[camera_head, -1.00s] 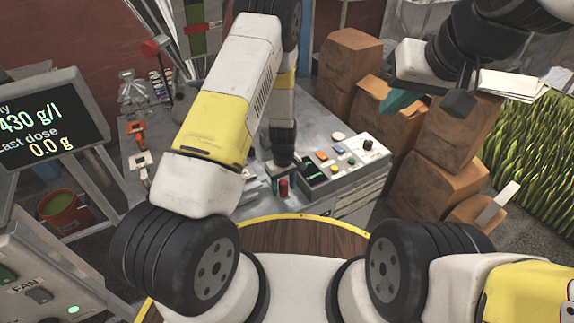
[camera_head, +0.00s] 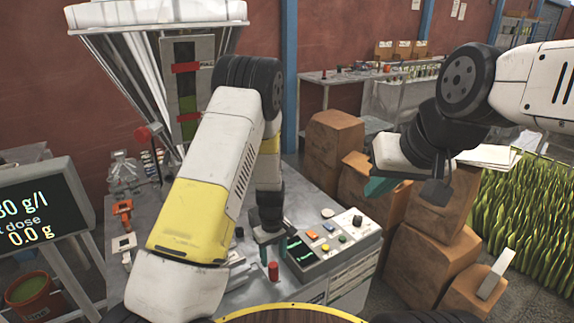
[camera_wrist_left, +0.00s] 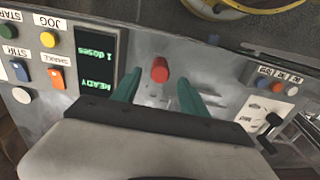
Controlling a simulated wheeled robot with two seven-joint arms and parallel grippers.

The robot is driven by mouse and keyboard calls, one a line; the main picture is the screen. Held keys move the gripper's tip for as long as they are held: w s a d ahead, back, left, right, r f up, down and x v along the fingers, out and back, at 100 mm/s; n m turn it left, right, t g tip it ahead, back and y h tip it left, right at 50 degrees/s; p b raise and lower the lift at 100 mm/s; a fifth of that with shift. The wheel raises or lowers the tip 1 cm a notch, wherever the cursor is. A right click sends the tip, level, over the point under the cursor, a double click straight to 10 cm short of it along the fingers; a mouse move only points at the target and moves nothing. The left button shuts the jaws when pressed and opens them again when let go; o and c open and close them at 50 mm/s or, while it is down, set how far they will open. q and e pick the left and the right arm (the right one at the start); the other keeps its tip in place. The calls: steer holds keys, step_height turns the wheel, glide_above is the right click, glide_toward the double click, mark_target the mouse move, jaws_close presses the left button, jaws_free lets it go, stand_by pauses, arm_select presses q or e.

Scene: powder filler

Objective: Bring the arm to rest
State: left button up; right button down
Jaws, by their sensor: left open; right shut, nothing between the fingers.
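My left gripper (camera_head: 270,236) points down over the grey bench beside the control panel. Its teal fingers stand apart in the left wrist view (camera_wrist_left: 158,92). A red cylindrical knob (camera_head: 273,271) stands close to it, and shows just beyond the gap between the fingertips in the wrist view (camera_wrist_left: 160,70). Nothing is between the fingers. My right gripper (camera_head: 382,186) is raised in front of the brown boxes at the right, shut and empty, with a teal finger showing.
The control panel (camera_head: 340,246) has coloured buttons and a green display (camera_wrist_left: 97,60) reading "1 doses" and "READY". A hopper (camera_head: 130,75) stands behind the bench. Brown boxes (camera_head: 430,258) are stacked right of the bench. A monitor (camera_head: 35,215) is at the left.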

arm_select(q)
steer(key=s+a+r+m+t+h, duration=0.1)
steer(key=s+r+m, duration=0.1)
steer(key=r, duration=1.1)
steer(key=s+a+r+m+t+h, duration=0.1)
steer(key=s+a+r+t, duration=0.1)
steer(key=r, duration=1.2)
steer(key=s+a+r+m+t, duration=0.1)
steer(key=s+a+r+m, duration=0.1)
steer(key=s+r, duration=0.5)
steer(key=s+a+r+m+t, duration=0.2)
steer(key=s+r, duration=0.4)
steer(key=s, duration=0.3)
steer(key=shift+s+a+r, duration=0.4)
steer(key=shift+a, duration=0.05)
